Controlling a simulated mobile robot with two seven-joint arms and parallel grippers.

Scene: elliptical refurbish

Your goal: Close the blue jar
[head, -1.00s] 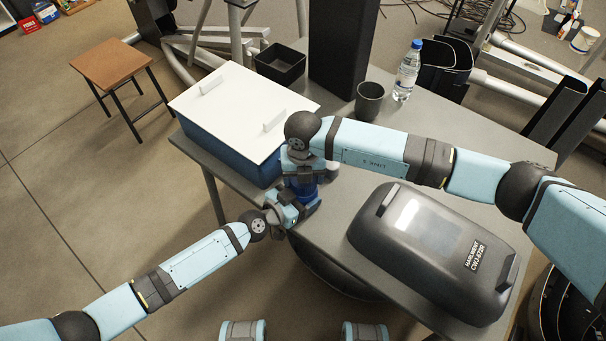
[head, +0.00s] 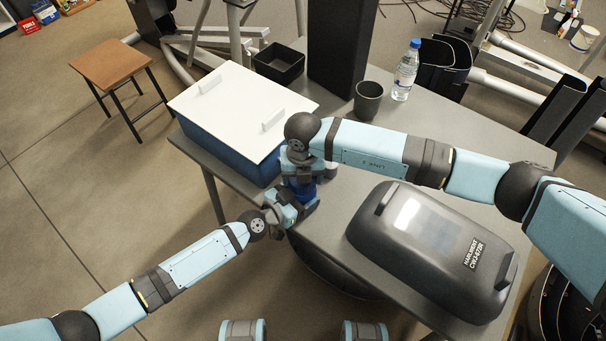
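The blue jar (head: 306,190) stands near the table's left front edge, just in front of the blue box. Only a small part of it shows between my two grippers. My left gripper (head: 307,207) comes in low from the left, with its fingers at the jar's lower body, and it looks shut on it. My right gripper (head: 301,184) points down directly over the top of the jar. Its fingertips and the jar's top are mostly hidden by my wrist, so I cannot tell whether it holds a lid.
A blue box with a white lid (head: 233,103) stands behind the jar. A dark case (head: 430,250) lies to the right. A black cup (head: 368,100), water bottle (head: 405,72), black open bin (head: 279,64) and tall black block (head: 340,50) stand farther back. A small pale object (head: 331,169) is beside my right gripper.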

